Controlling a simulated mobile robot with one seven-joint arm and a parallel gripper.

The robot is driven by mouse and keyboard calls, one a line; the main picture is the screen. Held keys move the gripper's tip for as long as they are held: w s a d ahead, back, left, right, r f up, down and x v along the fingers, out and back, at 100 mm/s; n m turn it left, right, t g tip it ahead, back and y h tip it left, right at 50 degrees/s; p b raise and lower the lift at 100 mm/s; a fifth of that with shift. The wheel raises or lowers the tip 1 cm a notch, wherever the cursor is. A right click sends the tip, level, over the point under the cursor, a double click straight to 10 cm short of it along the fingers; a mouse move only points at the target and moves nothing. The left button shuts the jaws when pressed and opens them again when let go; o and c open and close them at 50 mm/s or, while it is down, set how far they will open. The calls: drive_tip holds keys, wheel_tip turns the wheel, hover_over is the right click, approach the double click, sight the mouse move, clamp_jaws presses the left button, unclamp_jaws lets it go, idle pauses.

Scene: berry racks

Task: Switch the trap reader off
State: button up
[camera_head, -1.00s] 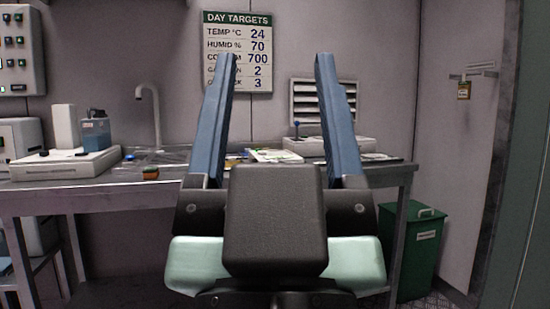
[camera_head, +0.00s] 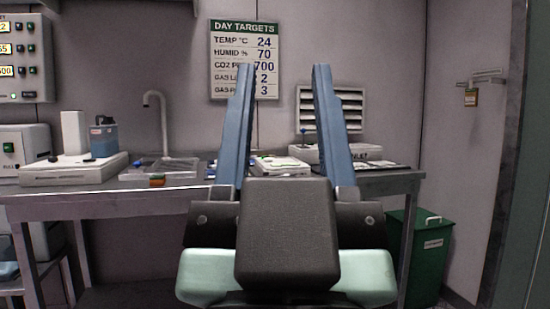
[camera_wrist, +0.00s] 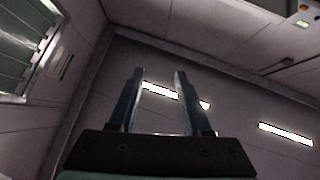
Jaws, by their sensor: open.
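My gripper (camera_head: 281,68) points up in front of the bench, its two blue fingers apart and nothing between them. It also shows open and empty in the wrist view (camera_wrist: 159,76). I cannot tell for sure which device is the trap reader.
The metal bench (camera_head: 110,205) spans the view, with a sink and tap (camera_head: 160,120), a blue container (camera_head: 104,138) and a small orange-green item (camera_head: 157,181). A wall control panel (camera_head: 30,60) hangs upper left. A green bin (camera_head: 425,260) stands right of the bench.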

clamp_jaws()
idle(1.4)
